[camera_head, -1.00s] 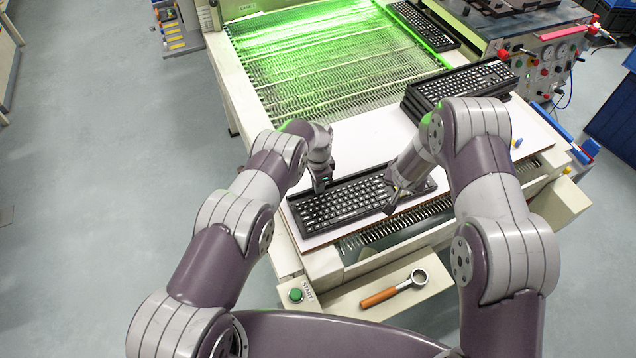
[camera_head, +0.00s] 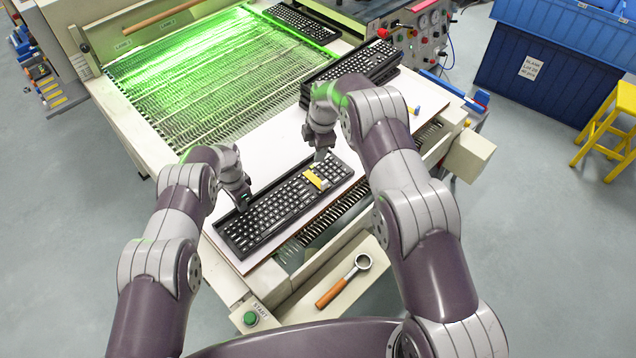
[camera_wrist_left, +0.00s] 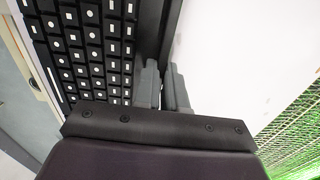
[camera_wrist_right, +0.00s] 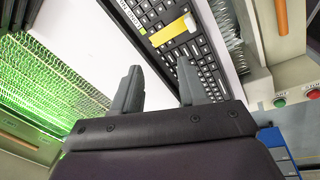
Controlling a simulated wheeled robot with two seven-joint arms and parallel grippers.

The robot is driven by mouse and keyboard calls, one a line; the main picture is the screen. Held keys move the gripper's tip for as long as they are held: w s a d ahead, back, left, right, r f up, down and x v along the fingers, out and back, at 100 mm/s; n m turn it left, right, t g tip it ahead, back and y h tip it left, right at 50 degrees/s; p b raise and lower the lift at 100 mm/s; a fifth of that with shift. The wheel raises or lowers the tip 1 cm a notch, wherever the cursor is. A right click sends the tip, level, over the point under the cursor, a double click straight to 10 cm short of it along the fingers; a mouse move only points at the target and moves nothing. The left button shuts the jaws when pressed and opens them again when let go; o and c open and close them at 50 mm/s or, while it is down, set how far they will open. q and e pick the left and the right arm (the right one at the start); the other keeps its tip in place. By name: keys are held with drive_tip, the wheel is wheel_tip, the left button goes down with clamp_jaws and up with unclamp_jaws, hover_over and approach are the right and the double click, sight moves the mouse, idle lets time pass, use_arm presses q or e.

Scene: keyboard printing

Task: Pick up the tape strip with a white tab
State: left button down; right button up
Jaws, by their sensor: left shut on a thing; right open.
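The yellow tape strip (camera_head: 317,180) lies across the right part of a black keyboard (camera_head: 262,218) on the white board. In the right wrist view the strip (camera_wrist_right: 168,33) shows a white tab (camera_wrist_right: 190,22) at one end. My right gripper (camera_head: 320,155) is open and empty, above the board just behind the keyboard's right part and apart from the strip. In its wrist view the fingertips (camera_wrist_right: 159,70) are spread. My left gripper (camera_head: 242,207) is shut on the keyboard's back edge near its left part; the wrist view shows that edge at its fingers (camera_wrist_left: 163,85).
A stack of keyboards (camera_head: 352,74) stands at the back right of the white board (camera_head: 285,140). The green-lit conveyor (camera_head: 190,80) lies behind. A wooden-handled ring tool (camera_head: 345,281) lies on the front ledge beside a green start button (camera_head: 250,318). A blue bin (camera_head: 540,70) stands at right.

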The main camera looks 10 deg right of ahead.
sight(324, 182)
drive_tip(key=s+f+n, duration=0.1)
drive_tip(key=f, duration=0.2)
drive_tip(key=s+d+f+n+g, duration=0.1)
drive_tip(key=f+n, duration=0.1)
drive_tip(key=f, duration=0.2)
drive_tip(key=s+f+n+h, duration=0.1)
drive_tip(key=f, duration=0.3)
drive_tip(key=shift+s+d+f+n+g, duration=0.1)
drive_tip(key=shift+d+f+n+g, duration=0.1)
drive_tip(key=shift+d+n+g, duration=0.15)
drive_tip(key=shift+a, duration=0.1)
clamp_jaws()
